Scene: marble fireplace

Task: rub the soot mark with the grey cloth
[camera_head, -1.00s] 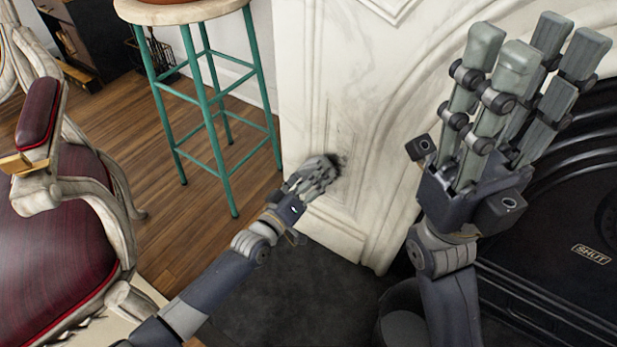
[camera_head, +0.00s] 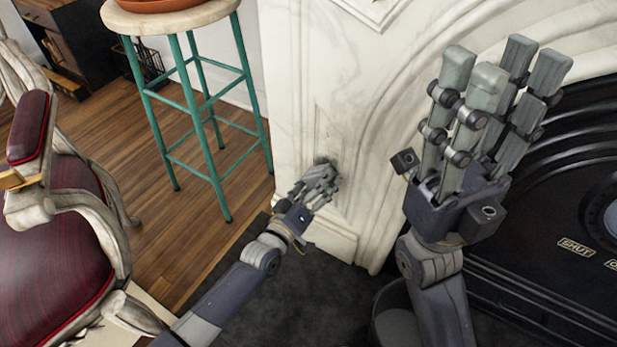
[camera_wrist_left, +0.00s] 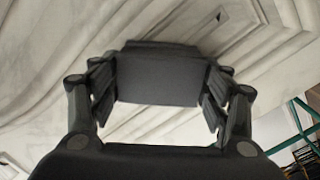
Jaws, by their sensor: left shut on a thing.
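My left gripper (camera_head: 322,184) is low at the pale marble surround, its fingers closed at the stone. In the left wrist view, a dark grey block-like thing (camera_wrist_left: 160,78) sits between its fingers, taken to be the grey cloth.
A teal-legged stool (camera_head: 205,120) with an orange-brown bowl (camera_head: 158,5) stands left of the surround. A red armchair (camera_head: 55,245) is at the far left. The black fireplace front (camera_head: 555,200) is at the right, behind my right gripper. Dark hearth (camera_head: 300,300) lies below.

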